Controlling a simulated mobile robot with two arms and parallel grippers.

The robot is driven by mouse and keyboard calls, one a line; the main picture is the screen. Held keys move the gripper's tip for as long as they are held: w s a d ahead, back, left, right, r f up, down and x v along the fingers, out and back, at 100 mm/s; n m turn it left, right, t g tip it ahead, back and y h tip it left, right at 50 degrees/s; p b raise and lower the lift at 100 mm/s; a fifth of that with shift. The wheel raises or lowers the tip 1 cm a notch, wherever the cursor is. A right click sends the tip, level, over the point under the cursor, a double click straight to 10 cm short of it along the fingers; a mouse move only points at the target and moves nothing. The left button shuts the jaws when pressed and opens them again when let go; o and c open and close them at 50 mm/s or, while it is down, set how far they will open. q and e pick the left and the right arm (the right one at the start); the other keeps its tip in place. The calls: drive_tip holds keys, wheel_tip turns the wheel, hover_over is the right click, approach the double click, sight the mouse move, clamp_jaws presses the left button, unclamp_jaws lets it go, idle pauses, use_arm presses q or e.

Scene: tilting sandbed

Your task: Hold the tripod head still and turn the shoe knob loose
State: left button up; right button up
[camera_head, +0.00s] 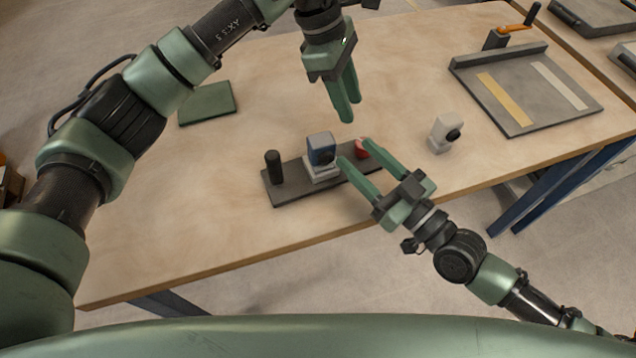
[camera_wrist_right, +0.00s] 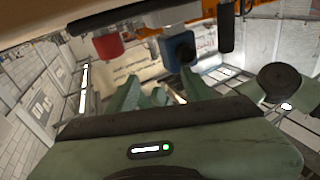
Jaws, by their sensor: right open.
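A dark grey plate (camera_head: 292,190) lies near the table's front edge. A blue block on a pale base, seemingly the tripod head (camera_head: 320,148), stands mid-plate; it also shows in the wrist view (camera_wrist_right: 178,48). A red knob (camera_head: 361,148), probably the shoe knob, is at the plate's right end and shows in the wrist view (camera_wrist_right: 108,48).
A black upright post (camera_head: 273,167) stands at the plate's left end. A green mat (camera_head: 207,103) lies back left. A grey tray (camera_head: 515,112) with two strips lies at right.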

sight(280, 165)
drive_tip(key=s+a+g, duration=0.1)
drive_tip(key=a, duration=0.1)
drive_tip(key=s+a+n+g+y, duration=0.1)
drive_tip(key=s+a, duration=0.1)
drive_tip(key=a, duration=0.1)
drive_tip(key=s+a+n+g+y, duration=0.1)
drive_tip(key=s+a, duration=0.1)
drive_tip(key=shift+s+a+f+g, duration=0.1)
drive_tip(key=shift+a+g, duration=0.1)
drive_tip(key=shift+g, duration=0.1)
drive_tip(key=shift+s+a+n, duration=0.1)
drive_tip(key=shift+a+n, duration=0.15)
drive_tip(key=shift+n, duration=0.35)
drive_tip(key=shift+w+a+n+g, duration=0.3)
drive_tip(key=shift+a+g, duration=0.1)
drive_tip(key=shift+a, duration=0.15)
drive_tip(key=x, duration=0.6)
drive_tip(key=shift+w+a, duration=0.2)
drive_tip(key=shift+a, duration=0.05)
